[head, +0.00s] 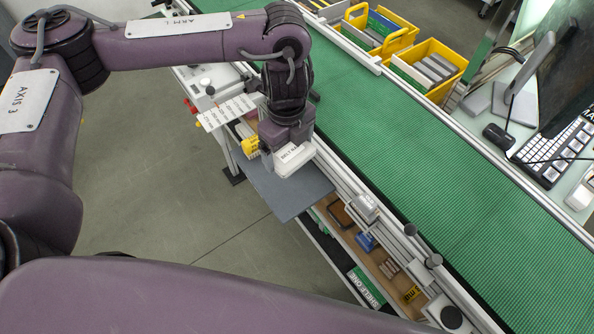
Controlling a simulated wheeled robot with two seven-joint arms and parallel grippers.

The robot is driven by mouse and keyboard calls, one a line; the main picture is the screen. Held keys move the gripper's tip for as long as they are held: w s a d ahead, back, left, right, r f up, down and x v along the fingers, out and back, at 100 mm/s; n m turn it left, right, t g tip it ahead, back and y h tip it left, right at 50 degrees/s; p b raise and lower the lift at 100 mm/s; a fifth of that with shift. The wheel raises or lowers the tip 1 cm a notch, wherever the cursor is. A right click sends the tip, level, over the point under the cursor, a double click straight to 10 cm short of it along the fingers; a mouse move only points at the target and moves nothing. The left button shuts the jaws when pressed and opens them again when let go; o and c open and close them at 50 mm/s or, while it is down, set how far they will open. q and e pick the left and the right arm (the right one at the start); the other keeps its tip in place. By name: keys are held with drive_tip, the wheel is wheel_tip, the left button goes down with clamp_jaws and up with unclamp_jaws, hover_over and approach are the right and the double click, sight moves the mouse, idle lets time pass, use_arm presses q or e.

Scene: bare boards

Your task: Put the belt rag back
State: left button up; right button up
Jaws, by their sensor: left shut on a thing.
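My left gripper (290,170) points down beside the near side of the green conveyor belt, over a flat dark grey panel (290,202). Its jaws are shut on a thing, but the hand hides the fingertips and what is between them. A white block with dark lettering (294,158) shows at the lower end of the hand. A small yellow ridged thing (250,145) shows just left of the hand; I cannot tell if they touch. I cannot pick out the belt rag for certain. My right gripper is not in view.
The green belt (420,150) runs clear along the right. Below its near rail is a shelf labelled SHELF ONE (367,287) with several small items. Yellow bins (430,66) and a keyboard (552,152) stand beyond the belt. Open floor (170,170) lies left.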

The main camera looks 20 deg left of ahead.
use_arm(q)
drive_tip(key=shift+w+r+m, duration=0.4)
drive_tip(key=shift+w+r, duration=0.05)
drive_tip(key=shift+r, duration=0.2)
drive_tip(key=shift+w+d, duration=0.1)
drive_tip(key=shift+w, duration=0.05)
drive_tip(key=b, duration=0.3)
hover_over(292, 192)
drive_tip(key=shift+m, duration=0.3)
wheel_tip(292, 192, down, 15)
drive_tip(key=shift+f, duration=0.1)
drive_tip(key=shift+f+b, duration=0.9)
drive_tip(key=shift+f, duration=1.35)
drive_tip(key=shift+w, duration=0.1)
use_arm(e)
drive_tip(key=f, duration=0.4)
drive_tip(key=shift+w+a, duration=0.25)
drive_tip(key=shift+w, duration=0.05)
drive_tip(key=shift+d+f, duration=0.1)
use_arm(q)
drive_tip(key=shift+f, duration=0.15)
drive_tip(key=o, duration=0.8)
drive_tip(key=shift+c, duration=0.2)
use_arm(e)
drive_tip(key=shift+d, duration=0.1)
